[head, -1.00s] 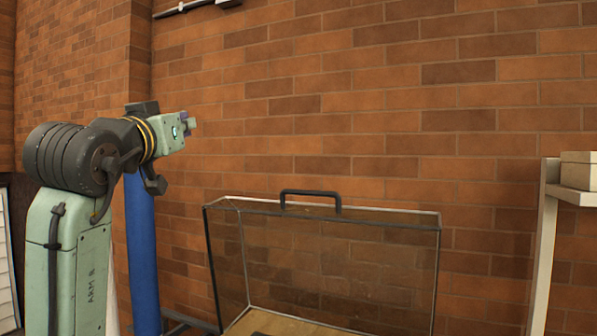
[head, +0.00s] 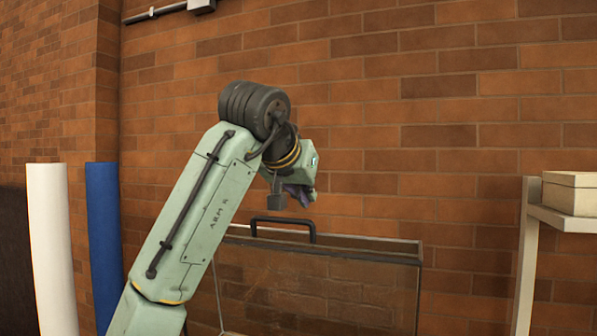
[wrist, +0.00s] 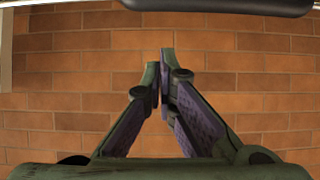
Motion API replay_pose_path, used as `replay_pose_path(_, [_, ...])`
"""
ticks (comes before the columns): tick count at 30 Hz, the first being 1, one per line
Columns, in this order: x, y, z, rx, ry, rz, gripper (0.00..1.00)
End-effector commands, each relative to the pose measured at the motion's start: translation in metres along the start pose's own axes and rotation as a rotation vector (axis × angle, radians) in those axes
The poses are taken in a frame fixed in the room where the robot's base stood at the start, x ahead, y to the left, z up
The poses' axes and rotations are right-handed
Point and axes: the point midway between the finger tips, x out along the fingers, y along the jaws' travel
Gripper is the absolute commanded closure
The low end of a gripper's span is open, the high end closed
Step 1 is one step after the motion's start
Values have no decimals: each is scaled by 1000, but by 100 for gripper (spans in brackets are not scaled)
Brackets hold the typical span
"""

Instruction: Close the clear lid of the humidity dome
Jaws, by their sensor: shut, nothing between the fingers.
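The clear lid (head: 335,290) of the humidity dome stands raised in the head view, a see-through panel with a thin dark frame. A black handle (head: 283,220) sits on its top edge. My gripper (head: 303,198) is just above the lid's top edge, close to the handle and pointing down. In the wrist view the fingers of my gripper (wrist: 160,58) meet at the tips with nothing between them. A dark rounded bar, which looks like the handle (wrist: 225,4), crosses the top of that view, apart from the fingertips. The dome's base is out of view.
A brick wall (head: 400,130) stands behind the lid. A white shelf (head: 560,218) with a pale box (head: 575,193) is at the right. A blue roll (head: 104,245) and a white roll (head: 50,250) stand upright at the left.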

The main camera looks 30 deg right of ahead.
Motion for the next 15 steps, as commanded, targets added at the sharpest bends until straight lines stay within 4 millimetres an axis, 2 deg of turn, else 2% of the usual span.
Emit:
replay_pose_path(1, [9,0,-2,0,-2,1,100])
replay_pose_path(2, [9,-1,1,1,1,-1,100])
replay_pose_path(9, [-12,-1,25,1,3,0,100])
replay_pose_path(15, [-16,0,31,0,2,0,100])
